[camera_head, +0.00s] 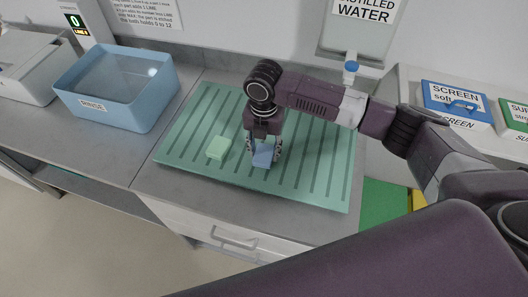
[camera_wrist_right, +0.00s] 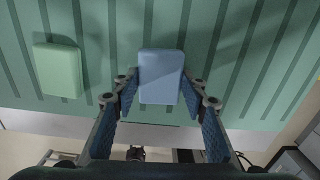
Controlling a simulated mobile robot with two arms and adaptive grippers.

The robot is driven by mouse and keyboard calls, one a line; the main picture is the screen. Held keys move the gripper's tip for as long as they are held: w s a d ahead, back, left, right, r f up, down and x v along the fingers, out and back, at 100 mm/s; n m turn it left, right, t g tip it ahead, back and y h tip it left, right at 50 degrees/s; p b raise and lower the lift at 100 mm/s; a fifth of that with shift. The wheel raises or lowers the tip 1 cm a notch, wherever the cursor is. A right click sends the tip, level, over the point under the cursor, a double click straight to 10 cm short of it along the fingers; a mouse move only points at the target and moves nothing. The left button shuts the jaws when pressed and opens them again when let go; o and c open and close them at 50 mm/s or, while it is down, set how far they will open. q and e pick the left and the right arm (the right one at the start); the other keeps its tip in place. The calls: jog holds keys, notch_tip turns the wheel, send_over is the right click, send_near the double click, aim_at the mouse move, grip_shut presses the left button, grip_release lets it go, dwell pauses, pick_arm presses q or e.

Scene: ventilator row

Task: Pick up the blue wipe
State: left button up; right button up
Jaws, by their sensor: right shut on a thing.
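The blue wipe (camera_head: 262,157) is a small blue block low over the green ribbed mat (camera_head: 320,185) in the head view. My right gripper (camera_head: 263,153) points down and is shut on it, one finger on each side. In the right wrist view the blue wipe (camera_wrist_right: 160,78) sits between the fingertips of my right gripper (camera_wrist_right: 163,88). I cannot tell whether the wipe still touches the mat. My left gripper is not in view.
A green wipe (camera_head: 218,148) lies on the mat to the left of the gripper. A blue rinse basin (camera_head: 128,112) stands at the left. A distilled water container (camera_head: 358,40) is behind. Blue (camera_head: 455,100) and green lidded boxes stand at the right.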

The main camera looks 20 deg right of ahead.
aim_at(264, 154)
notch_tip(264, 154, up, 20)
jog(key=b, duration=0.3)
jog(key=shift+f, duration=0.25)
jog(key=o, duration=0.4)
jog(key=c, duration=0.5)
jog(key=shift+s+f, duration=0.1)
